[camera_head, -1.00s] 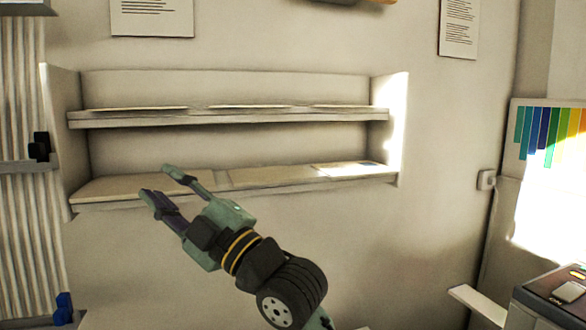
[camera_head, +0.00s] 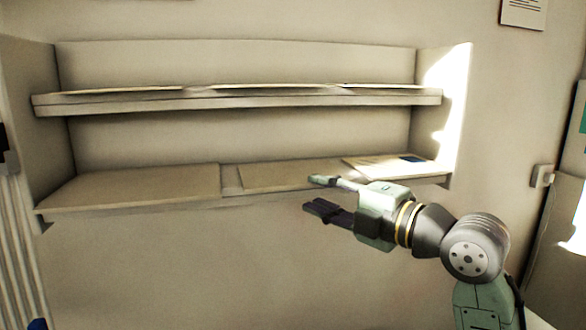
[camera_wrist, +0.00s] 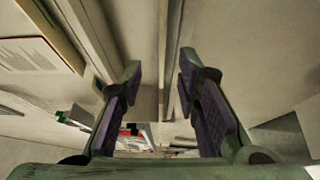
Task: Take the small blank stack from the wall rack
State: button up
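The pale wall rack (camera_head: 240,104) has two shelves. On the lower shelf lie a wide blank stack (camera_head: 135,187) at the left, a smaller blank stack (camera_head: 275,177) in the middle, and a printed sheet with a dark patch (camera_head: 385,166) at the right. My gripper (camera_head: 320,195) is open and empty, with its fingers pointing left. In the head view it overlaps the shelf's front edge below the middle stack; its distance from the shelf is unclear. The wrist view shows the two fingers apart (camera_wrist: 160,72) with nothing between them.
Thin, pale sheets (camera_head: 275,89) lie along the upper shelf, close above the lower one. The rack's right side panel (camera_head: 447,110) is sunlit. A wall switch (camera_head: 542,175) is further right. The wall below the rack is bare.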

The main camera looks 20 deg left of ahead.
aim_at(293, 186)
jog(key=p+x, duration=0.2)
jog(key=x, duration=0.4)
jog(key=shift+s+p, duration=0.15)
jog(key=shift+p, duration=0.25)
jog(key=shift+a+f, duration=0.15)
jog(key=shift+a, duration=0.15)
grip_shut()
